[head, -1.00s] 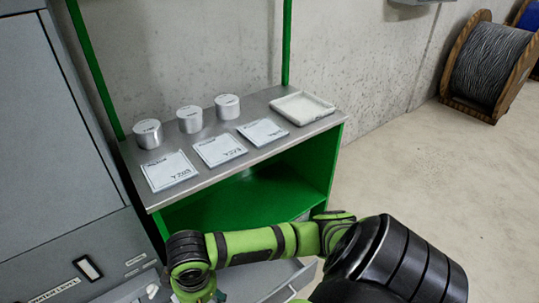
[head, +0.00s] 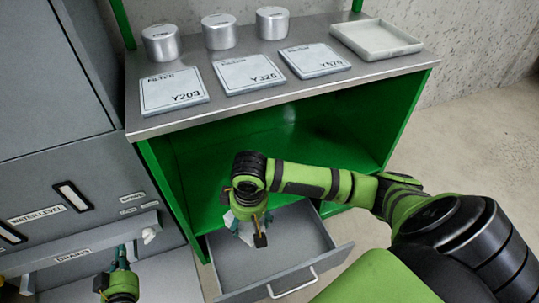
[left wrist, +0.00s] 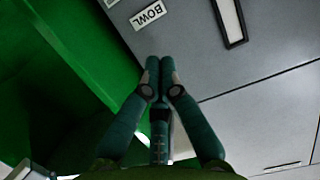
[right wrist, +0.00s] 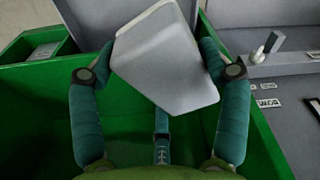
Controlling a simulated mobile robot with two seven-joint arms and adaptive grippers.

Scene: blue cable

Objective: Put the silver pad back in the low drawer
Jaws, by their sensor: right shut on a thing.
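The silver pad (right wrist: 165,62), a pale grey slab, fills the space between the fingers of my right gripper (right wrist: 157,50) in the right wrist view. My right gripper is shut on it, and the pad is tilted. In the head view my right gripper (head: 247,232) is above the low drawer (head: 312,240), near its left side, and mostly hides the pad. The low drawer is pulled out under the green bench and looks empty where visible. My left gripper (head: 121,258) is at the lower left, by the grey cabinet. Its fingertips meet in the left wrist view (left wrist: 158,65), with nothing visible between them.
The bench top (head: 190,117) holds several labelled plates, silver cylinders and a shallow white tray (head: 376,38). The green shelf space (head: 300,140) above the drawer is open. A grey cabinet (head: 100,165) stands close at left. The drawer handle (head: 292,284) faces front.

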